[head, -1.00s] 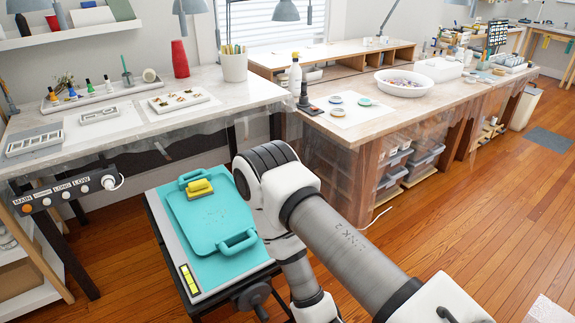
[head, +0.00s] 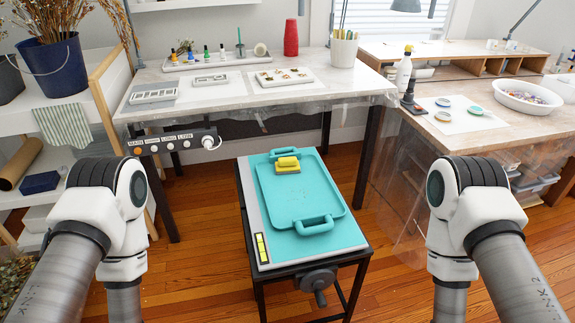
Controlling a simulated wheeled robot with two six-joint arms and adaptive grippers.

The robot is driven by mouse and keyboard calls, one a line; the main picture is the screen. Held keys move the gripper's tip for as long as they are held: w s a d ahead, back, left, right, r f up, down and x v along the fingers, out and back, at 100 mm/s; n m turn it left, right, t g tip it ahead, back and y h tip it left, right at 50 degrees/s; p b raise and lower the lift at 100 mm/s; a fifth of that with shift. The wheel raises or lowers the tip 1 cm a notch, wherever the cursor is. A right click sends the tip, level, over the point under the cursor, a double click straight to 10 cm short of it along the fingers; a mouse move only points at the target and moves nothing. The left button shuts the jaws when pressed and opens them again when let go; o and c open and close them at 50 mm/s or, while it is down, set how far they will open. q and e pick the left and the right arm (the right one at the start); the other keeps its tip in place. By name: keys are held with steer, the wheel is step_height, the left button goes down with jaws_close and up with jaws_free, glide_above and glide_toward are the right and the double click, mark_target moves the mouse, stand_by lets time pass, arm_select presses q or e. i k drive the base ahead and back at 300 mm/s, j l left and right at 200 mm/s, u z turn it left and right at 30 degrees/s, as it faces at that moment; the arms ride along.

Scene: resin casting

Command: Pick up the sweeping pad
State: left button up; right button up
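The sweeping pad seems to be the small yellow block with a grey layer (head: 287,164) in the head view. It lies on the far part of a teal tray with two handles (head: 332,200). The tray rests on a teal-topped small stand (head: 277,243) in the middle. My two arms flank the stand, one on the left and one on the right. Their grippers are outside the picture, so I cannot see their fingers. Neither arm touches the pad or tray in view.
A crank knob (head: 319,280) sticks out at the stand's front. Behind stands a light worktable (head: 230,95) with moulds and small bottles. A power strip (head: 178,140) hangs at its front edge. A wooden bench (head: 455,139) stands at right, a shelf (head: 92,85) at left.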

mark_target(289, 165)
steer(key=i+j, duration=0.35)
steer(key=j, duration=0.3)
steer(key=i+j+z, duration=0.1)
steer(key=i+j, duration=0.25)
steer(key=j, duration=0.3)
steer(key=i+j, duration=0.2)
steer(key=i+j+z, duration=0.1)
steer(key=i+j, duration=0.35)
steer(key=i, duration=0.15)
